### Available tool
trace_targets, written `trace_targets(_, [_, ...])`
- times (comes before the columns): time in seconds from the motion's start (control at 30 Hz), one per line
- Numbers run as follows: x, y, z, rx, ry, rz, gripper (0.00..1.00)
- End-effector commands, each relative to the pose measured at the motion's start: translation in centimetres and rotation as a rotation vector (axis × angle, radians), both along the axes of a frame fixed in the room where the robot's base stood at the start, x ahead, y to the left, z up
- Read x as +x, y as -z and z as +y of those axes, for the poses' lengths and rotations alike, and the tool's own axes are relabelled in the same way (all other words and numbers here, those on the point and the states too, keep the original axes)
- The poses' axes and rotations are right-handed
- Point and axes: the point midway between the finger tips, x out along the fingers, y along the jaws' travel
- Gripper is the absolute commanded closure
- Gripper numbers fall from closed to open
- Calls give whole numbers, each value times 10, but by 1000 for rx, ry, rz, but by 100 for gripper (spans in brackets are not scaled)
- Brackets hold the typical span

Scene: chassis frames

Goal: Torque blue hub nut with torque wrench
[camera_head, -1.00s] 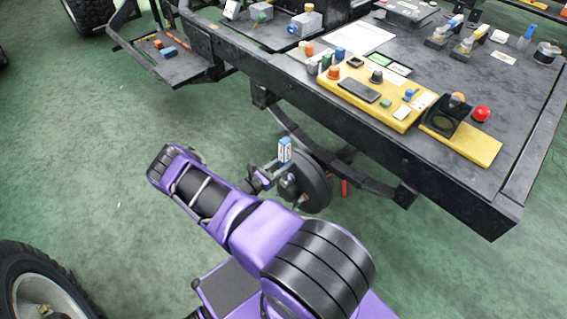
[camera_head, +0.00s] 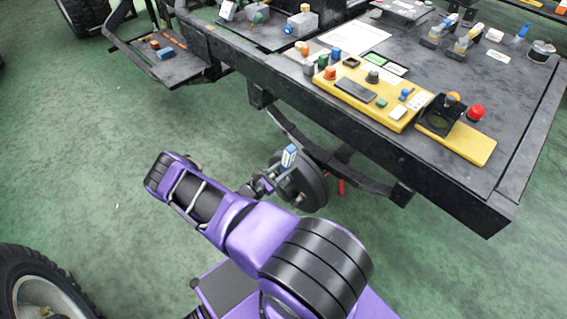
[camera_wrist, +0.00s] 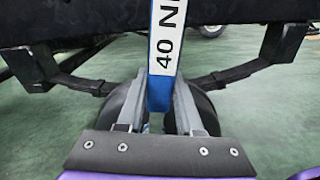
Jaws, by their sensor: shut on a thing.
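The torque wrench (camera_wrist: 166,45) is blue with a white label reading "40 N" and fills the upper middle of the wrist view. In the head view its blue and white part (camera_head: 289,154) stands up, slightly tilted, in front of the dark round hub (camera_head: 310,187) under the chassis. My gripper (camera_wrist: 165,112) is shut on the wrench, with a finger on either side. In the head view my gripper (camera_head: 268,181) is close to the hub. The hub's dark sides also show behind the fingers in the wrist view (camera_wrist: 122,101). The blue hub nut cannot be made out.
The black chassis deck (camera_head: 482,188) overhangs the hub. It carries a yellow control panel (camera_head: 340,86) and several small parts. A leaf spring (camera_head: 350,178) runs behind the hub. A loose tyred wheel (camera_head: 38,285) is at lower left. Green floor is free at left.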

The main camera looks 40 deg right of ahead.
Motion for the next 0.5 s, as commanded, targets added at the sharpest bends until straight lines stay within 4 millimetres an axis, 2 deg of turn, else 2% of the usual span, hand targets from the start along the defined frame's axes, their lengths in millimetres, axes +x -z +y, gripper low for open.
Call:
trace_targets(0.2, [-7,-1,-1,2,-1,-64,100])
trace_targets(0.5, [-8,0,-1,3,0,-73,100])
